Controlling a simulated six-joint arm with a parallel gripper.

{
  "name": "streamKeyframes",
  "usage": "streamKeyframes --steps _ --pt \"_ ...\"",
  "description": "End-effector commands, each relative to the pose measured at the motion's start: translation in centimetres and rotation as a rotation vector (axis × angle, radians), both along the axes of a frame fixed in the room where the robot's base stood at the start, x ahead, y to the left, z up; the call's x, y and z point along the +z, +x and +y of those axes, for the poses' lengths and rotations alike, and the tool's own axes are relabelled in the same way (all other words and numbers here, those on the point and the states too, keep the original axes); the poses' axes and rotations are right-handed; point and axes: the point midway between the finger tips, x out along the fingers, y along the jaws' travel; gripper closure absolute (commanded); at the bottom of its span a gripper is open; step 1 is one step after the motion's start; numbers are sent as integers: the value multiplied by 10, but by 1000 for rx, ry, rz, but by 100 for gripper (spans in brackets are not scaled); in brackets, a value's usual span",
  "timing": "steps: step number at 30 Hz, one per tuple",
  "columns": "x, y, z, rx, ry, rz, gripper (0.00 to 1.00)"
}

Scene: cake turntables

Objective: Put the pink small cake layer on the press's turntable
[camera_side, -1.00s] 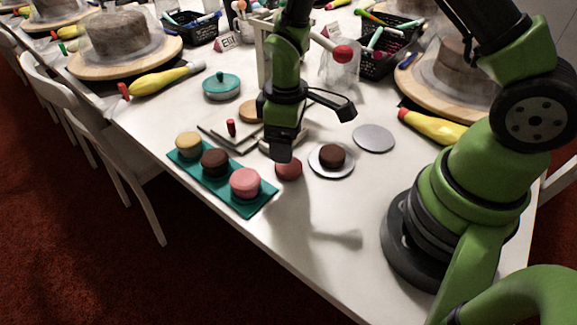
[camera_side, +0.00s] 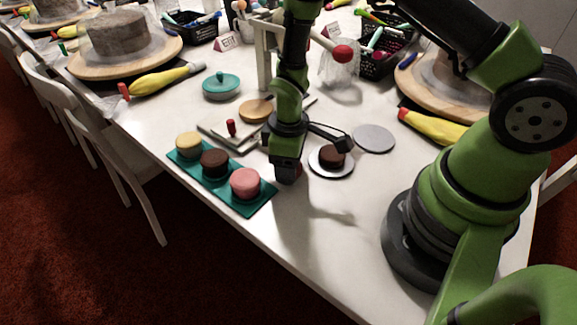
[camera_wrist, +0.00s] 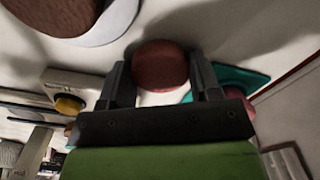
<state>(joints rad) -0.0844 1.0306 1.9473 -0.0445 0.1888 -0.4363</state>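The pink cake layer (camera_side: 246,183) sits at the near right end of a teal tray (camera_side: 262,203), beside a chocolate layer (camera_side: 215,162) and a yellow one (camera_side: 189,144). My gripper (camera_side: 286,172) is low over the table, right of the tray. In the wrist view its fingers (camera_wrist: 160,64) are apart, one on each side of a reddish-brown round layer (camera_wrist: 160,72); contact cannot be told. The gripper mostly hides that layer in the side view. A white upright frame (camera_side: 264,58), apparently the press, stands behind my arm; a round wooden disc (camera_side: 256,110) lies near its foot.
A chocolate layer (camera_side: 331,155) on a white disc (camera_side: 344,172) stands close right of my gripper. An empty grey disc (camera_side: 374,138) lies beyond it. A slab with a red knob (camera_side: 231,128) and a teal lidded dish (camera_side: 221,86) stand behind the tray. The front table is clear.

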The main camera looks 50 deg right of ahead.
Motion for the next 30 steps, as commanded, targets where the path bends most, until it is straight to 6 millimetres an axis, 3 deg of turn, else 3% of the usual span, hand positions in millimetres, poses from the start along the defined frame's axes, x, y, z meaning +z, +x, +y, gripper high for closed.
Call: streamKeyframes --steps 14,30 --pt "8 1 0 0 0 -2 68" --pt "87 1 0 0 0 -4 68"
